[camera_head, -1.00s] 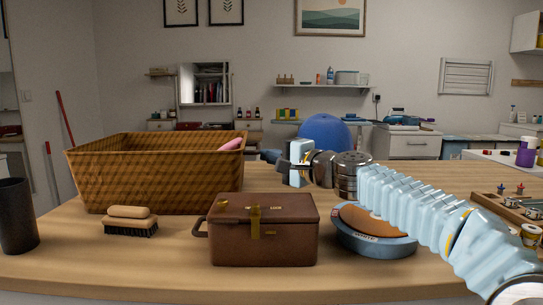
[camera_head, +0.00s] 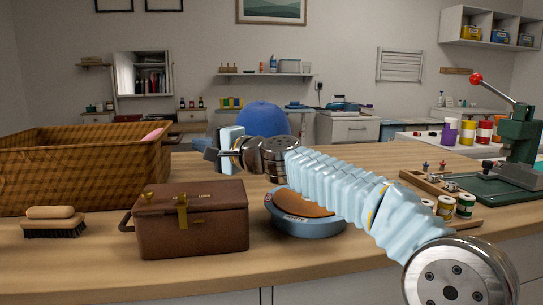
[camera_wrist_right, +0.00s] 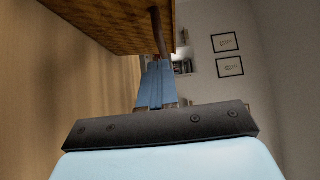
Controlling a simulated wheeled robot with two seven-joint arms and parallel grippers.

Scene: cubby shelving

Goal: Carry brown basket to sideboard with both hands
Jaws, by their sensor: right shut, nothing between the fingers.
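The brown woven basket (camera_head: 75,180) stands on the wooden table at the left of the head view, its left end cut off by the picture edge. A pink thing (camera_head: 153,134) shows at its right rim. My right gripper (camera_head: 212,152) is just right of the basket, apart from it in this view, shut and empty. In the right wrist view its blue fingers (camera_wrist_right: 155,85) are together, with the basket's woven side (camera_wrist_right: 110,22) above them and a thin brown bar near their tips. My left gripper is not in view. I cannot make out a sideboard for certain.
A brown case (camera_head: 193,222), a brush (camera_head: 54,222) and a blue bowl (camera_head: 305,224) stand along the table's front. A wooden tray (camera_head: 425,190) with small jars and a green lever press (camera_head: 518,150) are at the right. A blue ball (camera_head: 262,117) is behind the table.

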